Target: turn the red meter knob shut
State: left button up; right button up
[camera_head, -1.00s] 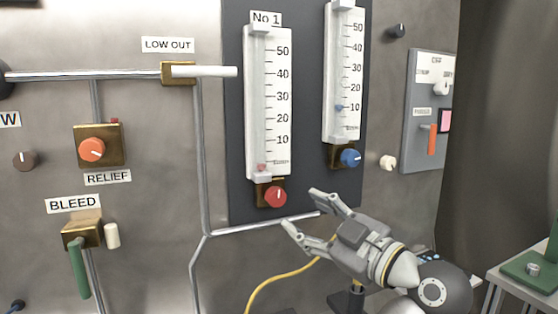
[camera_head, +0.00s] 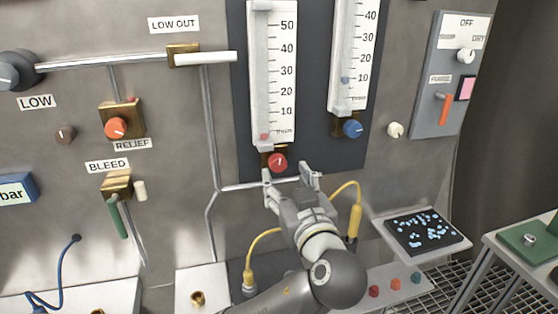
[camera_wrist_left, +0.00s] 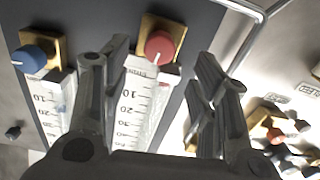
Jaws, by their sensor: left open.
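The red meter knob (camera_head: 278,162) sits on a brass block at the foot of the left meter tube (camera_head: 272,80). It also shows in the left wrist view (camera_wrist_left: 160,46), between and beyond my fingers, with a white line on its face. My left gripper (camera_head: 288,174) is open just below the knob in the head view. Its fingers also show in the left wrist view (camera_wrist_left: 160,75), apart and with nothing between them. I cannot tell whether a finger touches the knob. My right gripper is not in view.
A blue knob (camera_head: 352,128) sits under the right meter tube (camera_head: 352,60). A metal pipe (camera_head: 235,187) runs just below the red knob. An orange relief knob (camera_head: 115,128) is at the left. A yellow cable (camera_head: 354,220) and a tray (camera_head: 422,232) are to the right.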

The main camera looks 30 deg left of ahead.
aim_at(279, 165)
pick_arm(q)
jog(key=p+x, duration=0.1)
jog(key=x, duration=0.5)
jog(key=shift+a, duration=0.1)
jog(key=shift+c, duration=0.4)
jog(key=c, duration=0.9)
jog(key=shift+f+b, duration=0.15)
jog(key=shift+b, duration=0.3)
jog(key=shift+c, duration=0.3)
jog(key=shift+f+n+b, duration=0.1)
jog(key=shift+n+b, duration=0.5)
jog(key=shift+b, duration=0.8)
jog(key=shift+r+n, duration=0.3)
jog(key=shift+r, duration=0.05)
